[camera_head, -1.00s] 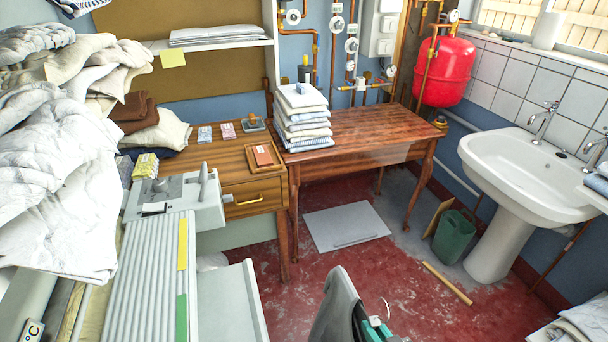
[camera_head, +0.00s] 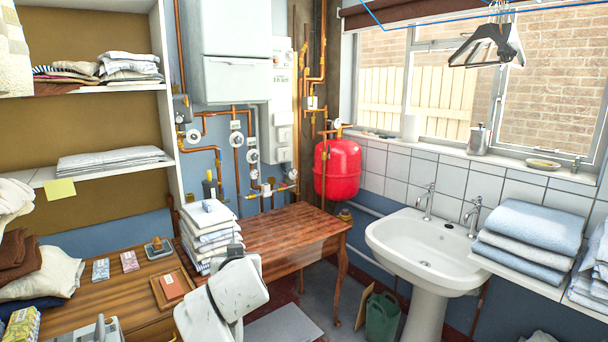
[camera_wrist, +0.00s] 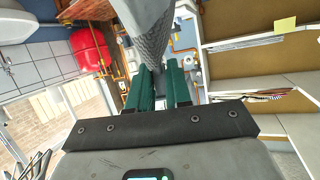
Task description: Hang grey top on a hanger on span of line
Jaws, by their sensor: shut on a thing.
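My gripper (camera_wrist: 160,82) shows in the wrist view with its green fingers shut on a grey textured cloth thing, which looks like the grey top (camera_wrist: 148,32). The cloth runs up out of the frame, so its full shape is hidden, and I cannot make out its hanger. In the head view neither the gripper nor the grey top can be made out; only my pale arm links show low in the middle. A thin blue line (camera_head: 440,21) crosses the top right in front of the window. Dark empty hangers (camera_head: 488,45) hang together there.
A wooden table (camera_head: 285,238) bears a stack of folded cloths (camera_head: 208,232). A red tank (camera_head: 337,168) hangs in the corner. A white sink (camera_head: 425,245) stands below the window. Folded blue towels (camera_head: 530,232) lie at the right. Shelves (camera_head: 105,90) stand at the left.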

